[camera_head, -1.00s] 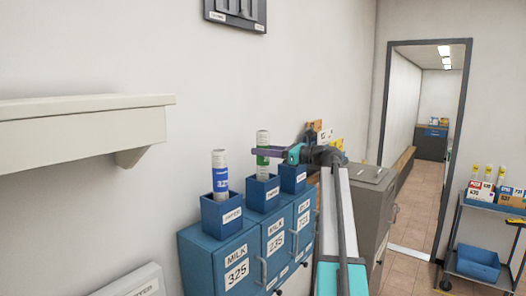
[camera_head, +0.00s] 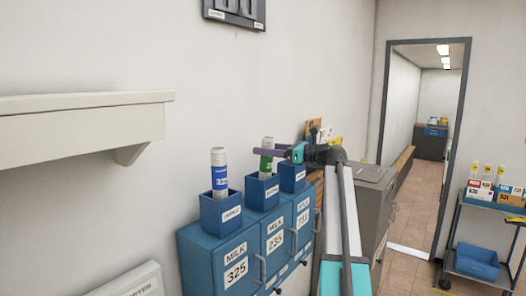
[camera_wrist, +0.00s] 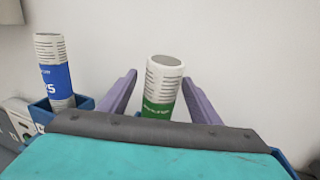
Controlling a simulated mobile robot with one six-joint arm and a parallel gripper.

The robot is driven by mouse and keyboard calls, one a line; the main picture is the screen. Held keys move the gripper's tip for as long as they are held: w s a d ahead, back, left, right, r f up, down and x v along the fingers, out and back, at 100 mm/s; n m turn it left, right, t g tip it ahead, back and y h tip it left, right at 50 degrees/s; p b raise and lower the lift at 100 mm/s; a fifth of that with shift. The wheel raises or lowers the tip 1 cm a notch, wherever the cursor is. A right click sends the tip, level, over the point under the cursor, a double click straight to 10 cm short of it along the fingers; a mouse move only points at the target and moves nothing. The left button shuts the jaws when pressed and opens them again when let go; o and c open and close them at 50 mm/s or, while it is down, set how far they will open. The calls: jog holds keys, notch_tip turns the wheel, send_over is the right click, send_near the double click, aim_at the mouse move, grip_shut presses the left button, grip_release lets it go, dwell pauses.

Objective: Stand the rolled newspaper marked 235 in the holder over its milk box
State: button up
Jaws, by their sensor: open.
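The rolled newspaper with a green band (camera_head: 267,155) stands in the blue holder (camera_head: 261,193) over the milk box marked 235 (camera_head: 275,238), leaning slightly right in the head view. Its number is not readable. My gripper (camera_head: 264,152) is around the roll's upper part and open. In the wrist view the purple fingers (camera_wrist: 158,78) stand on either side of the roll (camera_wrist: 161,88), with gaps showing between them and the paper. The roll's lower end is hidden inside the holder.
A blue-banded roll (camera_head: 219,172) stands in the neighbouring holder over milk box 325 (camera_head: 235,270). The third holder (camera_head: 292,178), close to my gripper, looks empty. The wall is close behind. A shelf (camera_head: 80,128) juts out at left; a cart (camera_head: 490,212) stands at right.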

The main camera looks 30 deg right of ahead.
jog(key=b+v, duration=0.3)
jog(key=v, duration=0.9)
jog(key=shift+b, duration=0.3)
jog(key=shift+s+f, duration=0.1)
jog(key=shift+s, duration=0.1)
dwell(0.4)
